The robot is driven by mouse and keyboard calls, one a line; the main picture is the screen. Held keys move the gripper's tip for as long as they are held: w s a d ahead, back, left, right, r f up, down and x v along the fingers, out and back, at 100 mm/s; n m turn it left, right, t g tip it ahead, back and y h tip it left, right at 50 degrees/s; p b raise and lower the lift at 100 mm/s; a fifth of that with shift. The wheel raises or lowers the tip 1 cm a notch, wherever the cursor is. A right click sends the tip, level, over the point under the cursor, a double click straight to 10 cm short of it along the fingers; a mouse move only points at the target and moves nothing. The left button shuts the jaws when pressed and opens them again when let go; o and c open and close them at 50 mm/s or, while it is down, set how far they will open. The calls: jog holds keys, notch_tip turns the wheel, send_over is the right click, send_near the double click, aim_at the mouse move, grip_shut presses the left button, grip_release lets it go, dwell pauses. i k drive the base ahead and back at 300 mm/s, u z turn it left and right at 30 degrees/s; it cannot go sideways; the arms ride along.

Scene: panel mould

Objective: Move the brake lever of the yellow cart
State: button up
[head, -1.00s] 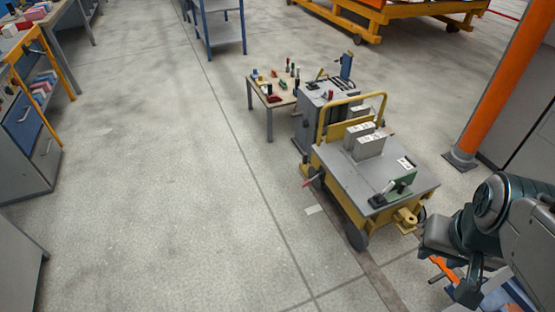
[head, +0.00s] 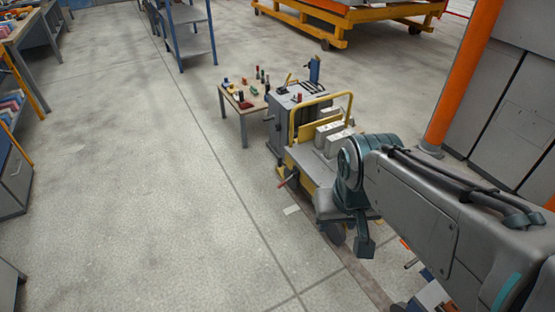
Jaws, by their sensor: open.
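The yellow cart (head: 296,160) stands right of the middle, with a grey top, a yellow push handle and pale boxes on it. A lever with a red grip (head: 289,179) sticks out low on its left side; it looks like the brake lever. My gripper (head: 359,232) is at the dark end of my arm, in front of the cart's near end, with a gap to the red lever. It is open, and nothing shows between its jaws, though its fingers are hard to make out. My arm hides the cart's near right part.
A small table (head: 230,102) with coloured parts and a grey machine (head: 283,116) stand behind the cart. An orange post (head: 462,75) and grey cabinets (head: 510,110) are at the right. The floor left of the cart is clear.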

aim_at(283, 183)
jog(key=u, duration=0.55)
jog(key=i, duration=1.7)
jog(key=z, duration=0.9)
jog(key=i, duration=0.55)
jog(key=z, duration=0.6)
